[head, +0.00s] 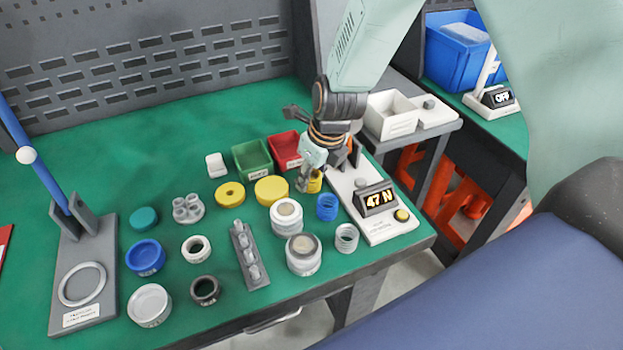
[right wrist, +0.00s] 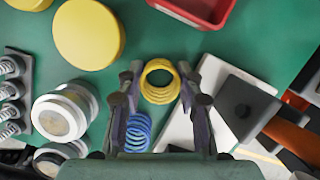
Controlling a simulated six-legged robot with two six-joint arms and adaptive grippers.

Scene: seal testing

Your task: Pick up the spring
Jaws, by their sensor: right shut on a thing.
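My right gripper (head: 311,180) reaches down from the top of the head view and is shut on a yellow spring (head: 316,184). In the right wrist view the yellow spring (right wrist: 159,98) stands between the two fingers (right wrist: 160,80), seen from above with its coil open in the middle. I cannot tell whether the spring touches the mat. A blue spring (head: 327,207) stands just in front of it and also shows in the right wrist view (right wrist: 137,132). A grey-white spring (head: 346,238) stands nearer the table's front edge. My left gripper is out of view.
A white force tester (head: 377,225) reading 47 N stands right beside the springs. Green (head: 252,158) and red (head: 285,147) bins lie behind. White jars (head: 286,216), yellow discs (head: 271,189) and a grey spring rack (head: 247,254) crowd the left. The front left holds a blue-lever press (head: 85,290).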

